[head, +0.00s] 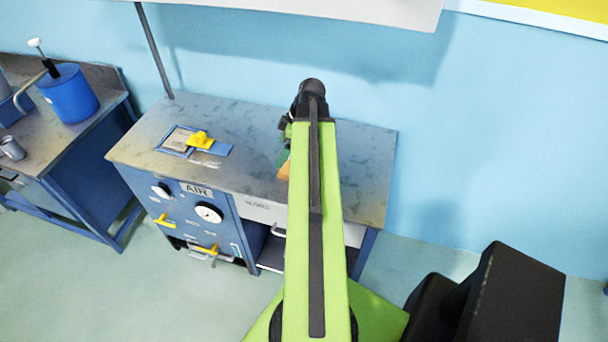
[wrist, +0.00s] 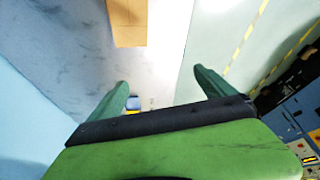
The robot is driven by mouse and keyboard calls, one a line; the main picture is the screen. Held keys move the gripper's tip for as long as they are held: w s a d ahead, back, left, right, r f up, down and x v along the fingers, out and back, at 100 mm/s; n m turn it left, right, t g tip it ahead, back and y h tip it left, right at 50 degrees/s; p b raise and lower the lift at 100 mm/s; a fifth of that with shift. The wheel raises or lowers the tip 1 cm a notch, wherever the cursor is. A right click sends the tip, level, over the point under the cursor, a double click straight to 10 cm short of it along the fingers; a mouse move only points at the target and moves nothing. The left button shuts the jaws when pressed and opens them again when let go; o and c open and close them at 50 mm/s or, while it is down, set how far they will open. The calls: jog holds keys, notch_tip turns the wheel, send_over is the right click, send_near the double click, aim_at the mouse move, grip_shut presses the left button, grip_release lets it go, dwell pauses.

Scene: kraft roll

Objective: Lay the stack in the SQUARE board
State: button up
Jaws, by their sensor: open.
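In the head view a blue board (head: 211,148) lies on the left part of the bench top. It has a pale square area (head: 179,139) at its left and a yellow piece (head: 200,139) on it. An orange-brown block (head: 284,171) shows beside my arm, mostly hidden; I cannot tell whether it is the stack. A brown block (wrist: 129,22) shows at the top of the wrist view, beyond my fingertips and apart from them. My gripper (wrist: 163,79) is open with nothing between its green fingers. In the head view my arm hides most of it.
The bench top (head: 362,170) is bare at the right. Below it is a blue front with gauge (head: 208,212) and yellow handles. A second bench at the left holds a blue pot (head: 68,94) and a grey mug (head: 12,148). A light-blue wall stands behind.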

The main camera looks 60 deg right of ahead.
jog(key=s+d+r+m+h, duration=0.1)
jog(key=s+d+m, duration=0.2)
jog(key=s+d, duration=0.7)
jog(key=b+x, duration=0.3)
jog(key=x, duration=0.1)
jog(key=a+b+x, duration=0.1)
jog(key=b+x, duration=0.3)
jog(key=s+b+x, duration=0.1)
jog(key=b+x, duration=0.3)
jog(key=shift+s+a+f, duration=0.1)
jog(key=shift+a, duration=0.15)
jog(key=shift+f, duration=0.1)
jog(key=b+x, duration=0.5)
jog(key=shift+d+f, duration=0.1)
jog(key=shift+d, duration=0.15)
jog(key=shift+w, duration=0.2)
jog(key=shift+c, duration=0.3)
jog(key=shift+r, duration=0.25)
jog(key=c, duration=1.9)
